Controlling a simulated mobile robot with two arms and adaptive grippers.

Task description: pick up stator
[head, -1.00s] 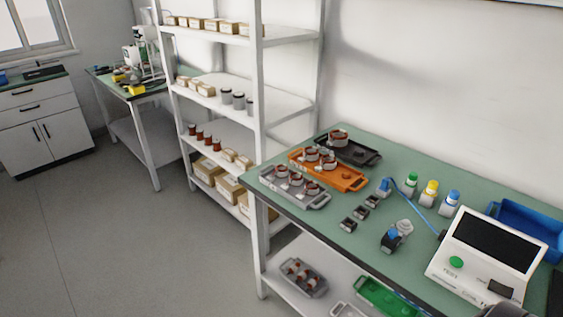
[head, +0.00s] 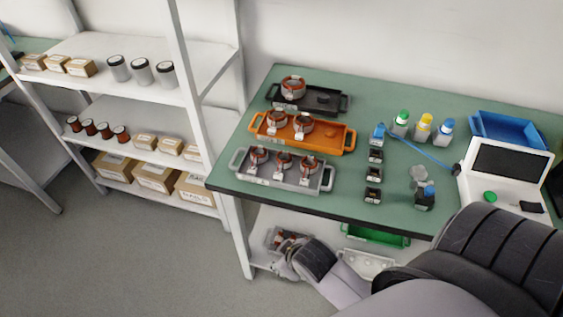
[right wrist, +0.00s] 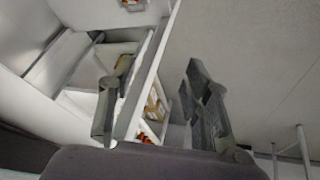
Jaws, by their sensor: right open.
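Copper-wound stators sit in trays on the green table. Three stators (head: 283,162) are in the grey tray (head: 322,182), two stators (head: 303,127) in the orange tray (head: 340,137), and one stator (head: 293,88) in the black tray (head: 326,103). My left gripper is not in view.
A white tester (head: 500,185), a blue bin (head: 512,135), bottles (head: 423,127) and small dark parts (head: 374,175) occupy the table's right side. The table's front edge (head: 310,210) lies between my right gripper and the trays. White shelving (head: 195,90) stands left.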

